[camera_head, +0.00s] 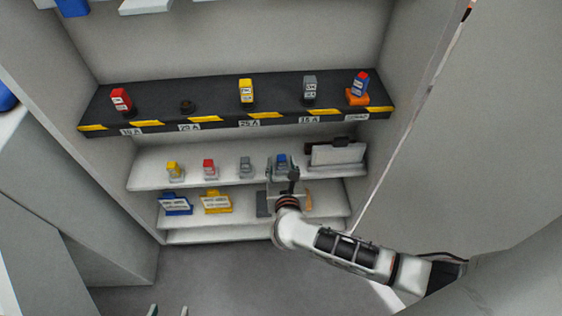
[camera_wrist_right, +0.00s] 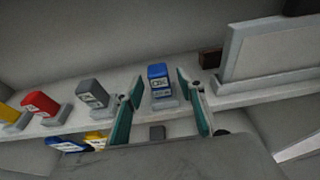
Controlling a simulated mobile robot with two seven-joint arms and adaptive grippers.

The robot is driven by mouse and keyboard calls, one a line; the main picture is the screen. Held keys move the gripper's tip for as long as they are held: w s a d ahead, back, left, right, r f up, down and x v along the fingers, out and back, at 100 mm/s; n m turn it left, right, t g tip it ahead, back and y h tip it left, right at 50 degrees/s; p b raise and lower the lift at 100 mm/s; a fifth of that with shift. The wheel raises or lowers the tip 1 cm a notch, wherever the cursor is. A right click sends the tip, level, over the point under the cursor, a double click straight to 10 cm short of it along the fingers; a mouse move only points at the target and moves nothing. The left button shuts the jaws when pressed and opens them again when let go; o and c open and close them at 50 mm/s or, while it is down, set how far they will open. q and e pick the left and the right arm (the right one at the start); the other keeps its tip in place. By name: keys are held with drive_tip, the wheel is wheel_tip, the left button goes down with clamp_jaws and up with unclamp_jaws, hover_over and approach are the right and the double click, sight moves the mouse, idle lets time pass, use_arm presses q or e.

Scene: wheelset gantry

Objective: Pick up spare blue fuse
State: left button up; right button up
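The spare blue fuse (camera_head: 281,161) stands upright in a clear-grey holder on the middle shelf, at the right end of a row of fuses. It also shows in the right wrist view (camera_wrist_right: 158,76). My right gripper (camera_head: 282,173) is open, with its fingers in front of the blue fuse. In the right wrist view the fingertips (camera_wrist_right: 159,82) appear one on each side of the fuse, with gaps; contact is not visible. My left gripper (camera_head: 168,311) shows only as two separated fingertips at the bottom edge, far from the shelves.
Yellow (camera_head: 173,167), red (camera_head: 209,166) and grey (camera_head: 246,164) fuses stand left of the blue one. A grey panel (camera_head: 337,154) stands close on its right. The dark upper shelf (camera_head: 220,107) holds several fuses, including a blue-and-red one (camera_head: 360,84) on an orange base.

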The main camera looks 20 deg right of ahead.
sight(281, 157)
drive_tip(key=shift+w+d+f, duration=0.25)
drive_tip(key=shift+w+f, duration=0.05)
drive_tip(key=shift+w, duration=0.3)
clamp_jaws()
use_arm(q)
drive_tip(key=shift+d+r, duration=0.1)
drive_tip(key=shift+d, duration=0.05)
use_arm(e)
drive_tip(key=shift+r, duration=0.1)
